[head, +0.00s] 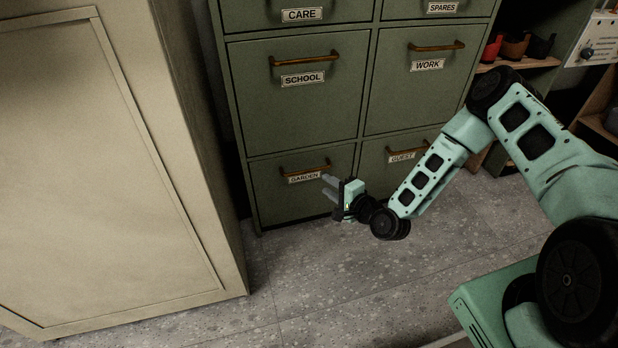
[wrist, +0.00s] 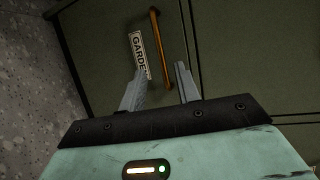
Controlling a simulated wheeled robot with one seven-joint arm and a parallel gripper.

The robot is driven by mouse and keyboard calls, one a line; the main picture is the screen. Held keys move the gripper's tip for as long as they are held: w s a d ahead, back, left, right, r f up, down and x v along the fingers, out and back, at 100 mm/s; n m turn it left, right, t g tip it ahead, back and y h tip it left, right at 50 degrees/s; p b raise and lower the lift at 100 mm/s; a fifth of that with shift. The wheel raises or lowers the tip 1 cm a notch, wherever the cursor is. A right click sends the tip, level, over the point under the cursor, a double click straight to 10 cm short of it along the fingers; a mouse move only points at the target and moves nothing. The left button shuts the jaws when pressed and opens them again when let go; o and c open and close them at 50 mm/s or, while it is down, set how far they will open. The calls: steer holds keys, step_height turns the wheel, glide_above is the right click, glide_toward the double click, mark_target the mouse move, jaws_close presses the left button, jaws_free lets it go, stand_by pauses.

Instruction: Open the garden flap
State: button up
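The garden flap (head: 283,211) is the green lower left front of the cabinet, and it looks shut. In the wrist view the label (wrist: 139,55) and the handle (wrist: 160,50) run nearly upright in the picture. My gripper (head: 328,184) is in front of the flap, near the right end of the handle. In the wrist view my gripper (wrist: 160,80) is open, with one finger on either side of the handle's line. I cannot tell whether the fingers touch it.
Flaps marked SCHOOL (head: 295,100), WORK (head: 420,85) and GUEST (head: 375,155) surround it, all shut. A tall beige cabinet (head: 110,170) stands close on the left. The speckled floor (head: 330,270) in front is clear. An open shelf (head: 540,63) is at the right.

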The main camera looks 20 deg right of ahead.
steer(key=b+x, duration=0.3)
steer(key=x, duration=0.6)
steer(key=shift+w, duration=0.3)
steer(key=shift+a, duration=0.1)
steer(key=shift+f, duration=0.1)
jaws_close()
